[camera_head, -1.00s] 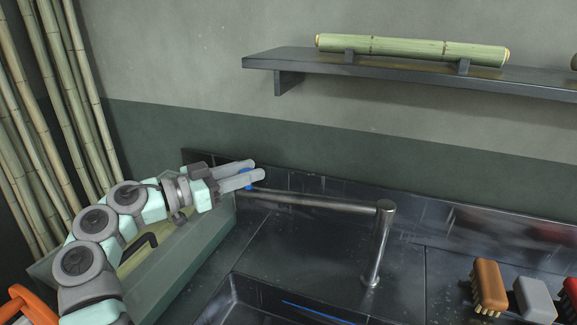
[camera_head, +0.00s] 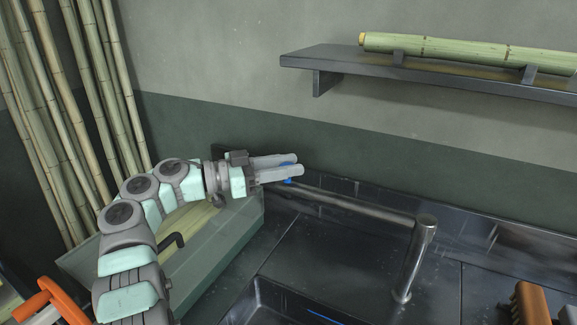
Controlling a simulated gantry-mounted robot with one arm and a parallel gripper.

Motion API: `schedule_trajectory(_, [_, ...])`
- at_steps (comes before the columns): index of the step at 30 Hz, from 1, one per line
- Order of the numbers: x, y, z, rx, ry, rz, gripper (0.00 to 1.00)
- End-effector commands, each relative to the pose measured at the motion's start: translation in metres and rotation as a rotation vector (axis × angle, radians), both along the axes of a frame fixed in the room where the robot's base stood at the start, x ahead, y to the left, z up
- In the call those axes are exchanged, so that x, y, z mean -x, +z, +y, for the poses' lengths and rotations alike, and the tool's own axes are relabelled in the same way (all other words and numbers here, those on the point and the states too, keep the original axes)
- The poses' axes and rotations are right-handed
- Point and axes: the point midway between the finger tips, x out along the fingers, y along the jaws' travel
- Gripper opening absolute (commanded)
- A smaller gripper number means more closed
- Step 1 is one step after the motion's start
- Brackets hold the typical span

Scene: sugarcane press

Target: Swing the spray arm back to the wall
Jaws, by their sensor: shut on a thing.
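The spray arm (camera_head: 355,207) is a grey metal tube on an upright metal post (camera_head: 416,262) that stands on the dark counter beside the sink. The tube runs left from the top of the post, close to the back wall and nearly along it. Its left end has a blue tip (camera_head: 287,172). My gripper (camera_head: 300,165) is shut on this blue end, with the fingers on either side of it. The fingers hide part of the tip. I cannot tell whether the tube touches the backsplash.
A dark sink basin (camera_head: 290,305) lies in front of the post. A shelf (camera_head: 430,72) above holds a green cane stalk (camera_head: 450,50). A greenish clear bin (camera_head: 225,245) stands left, under my arm. Bamboo poles (camera_head: 60,110) lean at far left. A brown brush (camera_head: 532,303) sits at lower right.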

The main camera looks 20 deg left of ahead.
Motion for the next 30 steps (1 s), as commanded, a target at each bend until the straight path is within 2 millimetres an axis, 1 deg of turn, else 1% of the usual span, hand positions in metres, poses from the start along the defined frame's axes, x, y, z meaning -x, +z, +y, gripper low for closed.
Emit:
schedule_trajectory(1, [-0.0027,-0.0079,-0.0015,-0.002,0.003,0.012,0.0])
schedule_trajectory(5, [-0.0031,-0.0086,-0.0016,0.0,0.004,0.013,0.0])
schedule_trajectory(6, [-0.0031,-0.0088,-0.0017,0.0,0.004,0.013,0.36])
schedule_trajectory(13, [-0.0023,-0.0063,-0.0009,0.0,0.003,0.009,0.54])
schedule_trajectory(30, [0.002,-0.0041,0.0002,0.0,-0.006,0.007,0.55])
